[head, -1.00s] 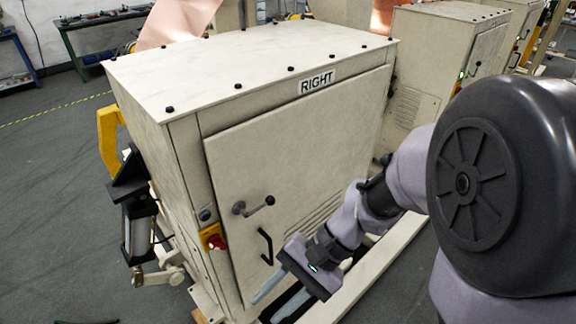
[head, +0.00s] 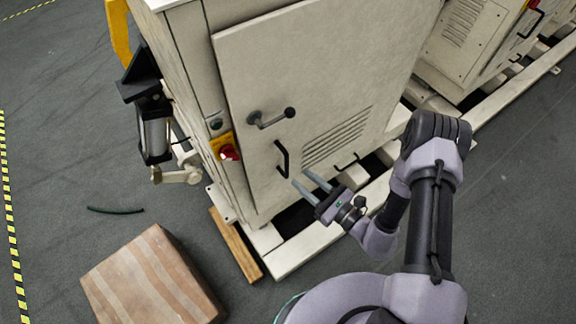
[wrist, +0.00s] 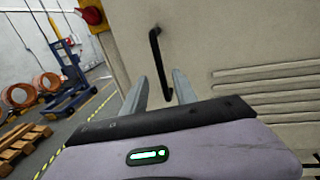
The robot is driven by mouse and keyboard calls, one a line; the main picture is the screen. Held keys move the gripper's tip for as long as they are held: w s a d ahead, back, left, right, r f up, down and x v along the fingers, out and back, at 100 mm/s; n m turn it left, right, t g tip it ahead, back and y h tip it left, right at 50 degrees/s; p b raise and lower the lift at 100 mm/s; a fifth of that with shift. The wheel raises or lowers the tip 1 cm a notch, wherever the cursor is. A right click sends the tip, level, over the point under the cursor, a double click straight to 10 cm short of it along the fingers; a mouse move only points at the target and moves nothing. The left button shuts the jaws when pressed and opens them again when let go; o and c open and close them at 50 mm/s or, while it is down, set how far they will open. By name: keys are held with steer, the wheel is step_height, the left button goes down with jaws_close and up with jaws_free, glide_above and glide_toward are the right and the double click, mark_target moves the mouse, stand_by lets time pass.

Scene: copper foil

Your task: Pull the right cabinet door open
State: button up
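The right cabinet door (head: 330,60) is a pale cream panel that looks shut. A black bar handle (head: 282,158) stands upright low on its left side, below a lever latch (head: 270,118). My gripper (head: 300,177) is open and empty, just right of the handle, with its fingers pointing at the door. In the wrist view the handle (wrist: 157,55) shows in line with the gap between the fingertips (wrist: 159,74). Its lower end reaches down between them. I cannot tell how far the tips are from the handle or door.
A red and yellow switch (head: 227,150) is on the cabinet's left post. The cabinet's base rail (head: 330,235) runs below the door. Floor at right is clear.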

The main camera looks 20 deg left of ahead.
mark_target(287, 176)
steer(key=b+x, duration=0.1)
steer(key=x, duration=0.6)
steer(key=shift+w+a, duration=0.15)
steer(key=shift+a, duration=0.15)
jaws_close()
stand_by(0.9)
